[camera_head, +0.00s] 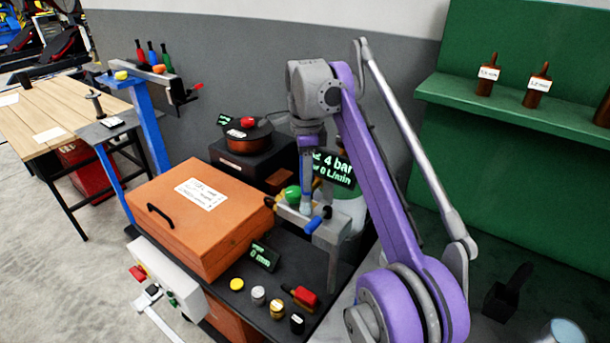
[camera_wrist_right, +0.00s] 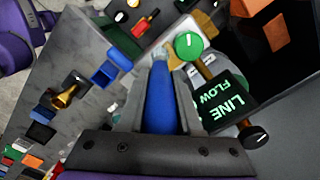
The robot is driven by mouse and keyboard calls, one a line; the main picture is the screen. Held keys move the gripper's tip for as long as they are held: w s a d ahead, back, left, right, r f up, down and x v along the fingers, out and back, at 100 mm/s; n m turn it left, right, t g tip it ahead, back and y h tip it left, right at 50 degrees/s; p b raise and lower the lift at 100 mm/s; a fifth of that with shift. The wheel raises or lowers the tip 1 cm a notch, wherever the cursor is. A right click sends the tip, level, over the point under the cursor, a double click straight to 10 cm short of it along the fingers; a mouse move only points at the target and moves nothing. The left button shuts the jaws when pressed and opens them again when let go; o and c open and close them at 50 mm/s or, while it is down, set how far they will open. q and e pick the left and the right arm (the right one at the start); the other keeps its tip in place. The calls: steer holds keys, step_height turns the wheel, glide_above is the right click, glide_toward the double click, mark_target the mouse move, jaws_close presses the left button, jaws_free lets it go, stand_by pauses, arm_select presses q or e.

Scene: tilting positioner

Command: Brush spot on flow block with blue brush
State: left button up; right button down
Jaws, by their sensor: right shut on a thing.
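My right gripper (camera_head: 306,190) points down over the grey flow block (camera_head: 330,237), which stands at the right of the dark bench top. In the wrist view my right gripper (camera_wrist_right: 160,85) is shut on the blue brush (camera_wrist_right: 162,105), whose blue handle lies between the fingers. The brush's pale tip points away from the gripper, near the pale top of the block; I cannot tell whether it touches. A green knob (camera_head: 292,193) sits on the block's left part, and a blue part (camera_head: 313,224) at its front. I cannot make out the spot. My left gripper is not in view.
An orange case (camera_head: 200,225) fills the bench's left side. A small display (camera_head: 264,256), several round pots and a red item (camera_head: 304,296) lie in front. A larger display (camera_head: 334,168) stands behind the block. A green shelf (camera_head: 510,100) with brown bottles is at the right.

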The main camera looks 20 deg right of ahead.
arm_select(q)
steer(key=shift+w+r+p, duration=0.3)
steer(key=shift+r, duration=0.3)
arm_select(e)
steer(key=shift+w+d+r, duration=0.1)
steer(key=shift+w+d, duration=0.4)
steer(key=shift+d, duration=0.2)
steer(key=shift+d, duration=0.1)
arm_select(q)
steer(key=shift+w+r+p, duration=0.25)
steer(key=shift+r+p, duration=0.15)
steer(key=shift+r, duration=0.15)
arm_select(e)
steer(key=shift+w+d, duration=0.45)
steer(key=shift+d, duration=0.25)
steer(key=shift+a, duration=0.1)
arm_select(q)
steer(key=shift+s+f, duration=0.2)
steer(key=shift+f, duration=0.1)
arm_select(e)
steer(key=shift+s+a, duration=0.6)
steer(key=shift+a, duration=0.2)
